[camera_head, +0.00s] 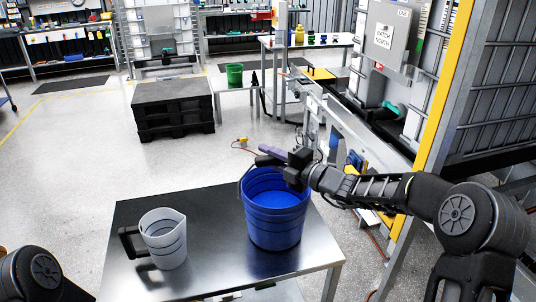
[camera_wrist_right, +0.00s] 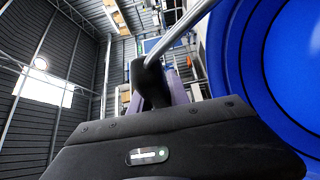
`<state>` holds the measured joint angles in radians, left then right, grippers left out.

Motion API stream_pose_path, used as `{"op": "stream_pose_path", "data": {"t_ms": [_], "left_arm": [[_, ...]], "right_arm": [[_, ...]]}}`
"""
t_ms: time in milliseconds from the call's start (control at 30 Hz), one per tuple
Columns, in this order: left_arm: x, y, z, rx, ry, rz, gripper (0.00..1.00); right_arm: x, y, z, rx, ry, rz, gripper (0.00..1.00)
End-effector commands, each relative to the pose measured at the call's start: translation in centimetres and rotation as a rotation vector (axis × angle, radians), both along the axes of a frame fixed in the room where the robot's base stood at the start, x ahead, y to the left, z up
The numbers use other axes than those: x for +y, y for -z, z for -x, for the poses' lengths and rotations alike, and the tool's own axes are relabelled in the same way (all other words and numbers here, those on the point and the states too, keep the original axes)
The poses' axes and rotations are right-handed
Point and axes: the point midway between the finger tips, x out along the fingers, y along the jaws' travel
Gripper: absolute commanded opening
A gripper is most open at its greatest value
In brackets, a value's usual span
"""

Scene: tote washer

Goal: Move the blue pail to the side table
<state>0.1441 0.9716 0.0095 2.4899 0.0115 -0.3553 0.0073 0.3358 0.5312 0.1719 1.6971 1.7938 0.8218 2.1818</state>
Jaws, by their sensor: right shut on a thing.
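The blue pail (camera_head: 275,222) stands upright at the right part of a steel-topped table (camera_head: 205,262). My right gripper (camera_head: 268,157) is at the pail's rim on the far side, shut on its handle. In the right wrist view the pail (camera_wrist_right: 262,70) fills the right side, and its grey handle (camera_wrist_right: 190,22) runs to the dark fingers (camera_wrist_right: 150,82). The picture does not show clear space under the pail. A part of my left arm shows at the lower left, but its gripper is out of view.
A white jug (camera_head: 164,240) stands left of the pail on the same table. A green bucket (camera_head: 235,75) is on a low table (camera_head: 231,95) farther back, beside a black pallet stack (camera_head: 172,112). A machine frame (camera_head: 430,110) rises close on the right.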

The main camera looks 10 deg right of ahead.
Motion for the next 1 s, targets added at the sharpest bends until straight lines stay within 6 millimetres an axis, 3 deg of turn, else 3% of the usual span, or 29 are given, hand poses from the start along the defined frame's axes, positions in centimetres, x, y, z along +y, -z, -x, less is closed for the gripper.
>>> {"op": "stream_pose_path", "data": {"t_ms": [33, 900, 933, 1000], "left_arm": [[0.0, -0.05, 0.0, 0.0, 0.0, 0.0, 0.36], [0.0, -0.41, 0.0, 0.0, 0.0, 0.0, 0.36], [0.0, -0.41, 0.0, 0.0, 0.0, 0.0, 0.36], [0.0, -0.41, 0.0, 0.0, 0.0, 0.0, 0.36]], "right_arm": [[0.15, -0.9, -0.06, -0.016, -0.003, -0.006, 0.0], [0.12, -0.64, -0.06, -0.017, -0.003, -0.006, 0.0], [0.12, -0.64, -0.06, -0.016, -0.003, -0.006, 0.23], [0.12, -0.58, -0.07, -0.015, -0.003, -0.005, 0.28]]}}
